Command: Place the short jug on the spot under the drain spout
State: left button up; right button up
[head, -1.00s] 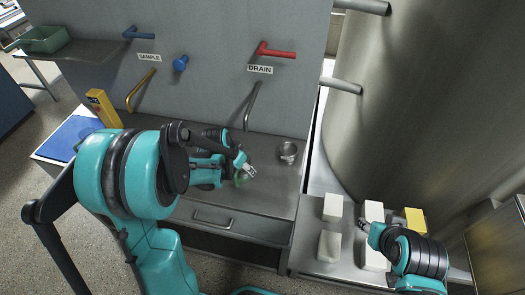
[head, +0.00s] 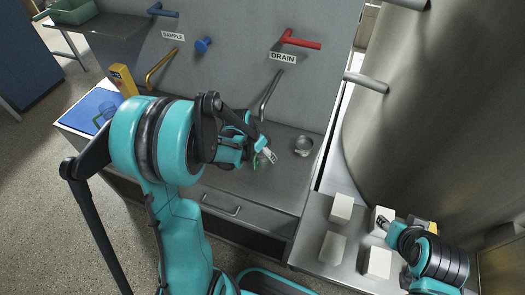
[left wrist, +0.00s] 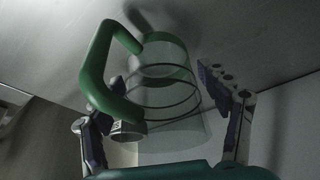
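The short jug is clear with a green handle (left wrist: 98,70); the handle and dark rings show in the left wrist view, and only a bit of green shows in the head view (head: 258,160). My left arm hides most of the jug in the head view. The drain spout (head: 270,98) hangs from the panel just behind the gripper. My right gripper (head: 383,222) is over the white blocks; its fingers are unclear.
A small metal cup (head: 303,146) stands on the steel counter right of my left gripper. The red drain handle (head: 300,41) sticks out above. White blocks (head: 333,247) lie on the right-hand shelf beside the large tank (head: 440,120). A yellow box (head: 122,80) stands at left.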

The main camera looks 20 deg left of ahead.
pick_arm(q)
jog(key=shift+r, duration=0.2)
jog(key=p+v, duration=0.5)
jog(key=v, duration=0.6)
jog(key=s+d+r+n+t, duration=0.1)
jog(key=s+d+r+n, duration=0.1)
jog(key=s+d+r, duration=0.2)
jog(key=s+d+r+n+t+y, duration=0.1)
jog(key=s+d+r, duration=0.3)
jog(key=s, duration=0.5)
jog(key=shift+d+r+n+t, duration=0.3)
jog(key=shift+r+n+t, duration=0.1)
jog(key=shift+t, duration=0.1)
